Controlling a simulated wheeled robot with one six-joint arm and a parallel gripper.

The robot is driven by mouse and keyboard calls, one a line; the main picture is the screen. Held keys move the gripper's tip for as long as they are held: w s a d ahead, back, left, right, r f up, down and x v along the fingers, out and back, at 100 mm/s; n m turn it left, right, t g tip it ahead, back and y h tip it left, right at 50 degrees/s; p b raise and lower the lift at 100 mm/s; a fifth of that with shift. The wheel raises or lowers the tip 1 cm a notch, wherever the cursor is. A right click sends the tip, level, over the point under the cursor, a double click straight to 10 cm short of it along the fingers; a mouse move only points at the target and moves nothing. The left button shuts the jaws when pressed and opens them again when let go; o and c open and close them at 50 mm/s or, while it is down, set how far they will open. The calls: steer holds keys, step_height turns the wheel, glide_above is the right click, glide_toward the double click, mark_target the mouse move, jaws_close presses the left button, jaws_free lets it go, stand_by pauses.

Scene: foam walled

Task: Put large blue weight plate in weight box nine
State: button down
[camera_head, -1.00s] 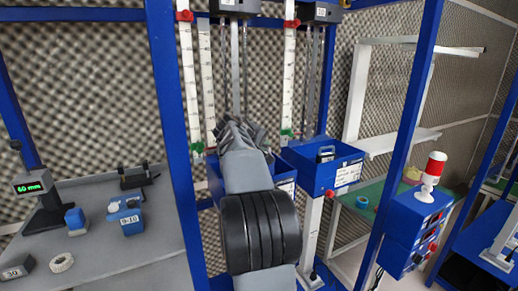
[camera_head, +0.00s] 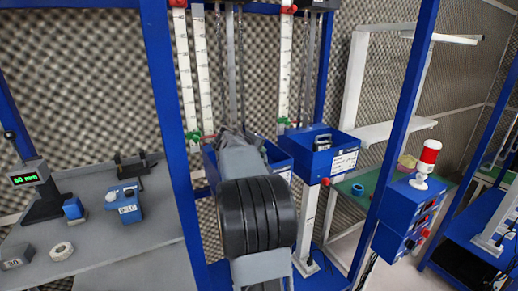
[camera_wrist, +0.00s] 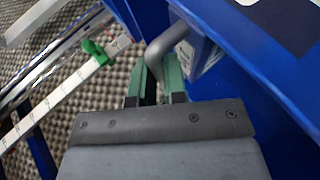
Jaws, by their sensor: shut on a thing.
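My gripper (camera_wrist: 159,84) has green fingers shut on the grey bent handle of a weight plate (camera_wrist: 203,48), whose blue-grey side with a pale label shows in the wrist view. Most of the plate is cut off or hidden, so its size is unclear. In the head view my arm covers the gripper and plate, at the left blue box (camera_head: 279,158). A blue wall is close around the plate in the wrist view; whether the plate touches the floor cannot be seen. The right blue box (camera_head: 338,164) holds a weight with a handle (camera_head: 322,142). Box numbers are unreadable.
White rulers (camera_head: 185,75) and metal rods rise behind the boxes. Blue posts (camera_head: 168,140) flank them. A grey bench (camera_head: 105,245) with small tools is at left.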

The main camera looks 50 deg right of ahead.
steer(key=shift+r, duration=0.25)
steer(key=c, duration=1.6)
jaws_free()
steer(key=shift+f, duration=0.25)
steer(key=o, duration=0.4)
steer(key=shift+s, duration=0.1)
steer(key=shift+o, duration=0.2)
steer(key=b+v, duration=0.2)
steer(key=v, duration=0.5)
steer(key=shift+a+r, duration=0.2)
steer(key=shift+a, duration=0.05)
steer(key=shift+a, duration=0.1)
